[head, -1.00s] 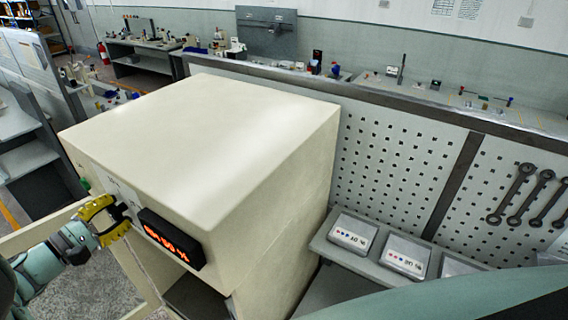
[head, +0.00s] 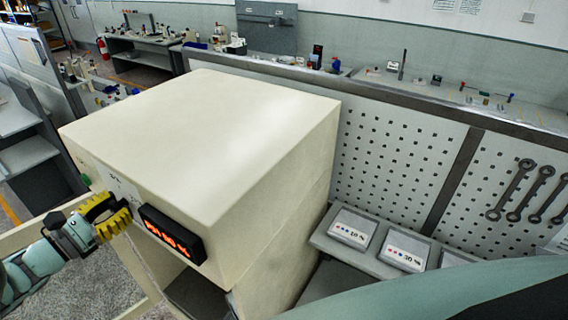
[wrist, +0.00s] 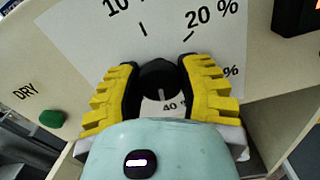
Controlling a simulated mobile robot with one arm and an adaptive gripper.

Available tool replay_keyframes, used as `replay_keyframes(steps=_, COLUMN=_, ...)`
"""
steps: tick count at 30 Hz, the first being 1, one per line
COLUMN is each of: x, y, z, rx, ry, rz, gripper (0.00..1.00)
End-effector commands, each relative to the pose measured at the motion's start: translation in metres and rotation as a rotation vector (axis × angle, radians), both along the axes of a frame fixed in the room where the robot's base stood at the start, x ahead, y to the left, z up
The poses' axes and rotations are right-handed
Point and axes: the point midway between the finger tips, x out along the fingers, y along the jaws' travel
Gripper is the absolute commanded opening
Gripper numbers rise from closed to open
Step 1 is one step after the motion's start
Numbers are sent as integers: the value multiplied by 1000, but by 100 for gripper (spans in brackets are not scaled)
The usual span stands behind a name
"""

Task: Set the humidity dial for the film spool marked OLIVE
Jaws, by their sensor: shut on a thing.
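The humidity dial is a round black knob (wrist: 158,78) on a white scale plate (wrist: 75,35) on the cabinet front. The plate reads 10 %, 20 % and 40 %; another mark at the right is partly covered by a finger. A short pale line shows on the knob's lower half, towards the 40 % side. My gripper (wrist: 157,70), with yellow ribbed fingers, is shut on the knob, one finger on each side. In the head view my gripper (head: 112,210) is at the cabinet front and hides the knob. No spool marked OLIVE can be made out.
The cream cabinet (head: 200,130) has an orange-lit display (head: 170,235), its digits unclear, right of my gripper. A green button (wrist: 52,118) sits by the word DRY. An open cabinet door (head: 40,222) is near my arm.

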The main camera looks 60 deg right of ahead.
Motion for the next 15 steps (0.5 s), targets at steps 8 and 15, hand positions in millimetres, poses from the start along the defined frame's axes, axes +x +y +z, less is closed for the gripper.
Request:
replay_keyframes(steps=8, x=0, y=0, z=-2, rx=1, ry=149, rz=0, gripper=2)
replay_keyframes(steps=15, x=1, y=-1, z=-1, rx=-2, ry=202, rz=1, gripper=2)
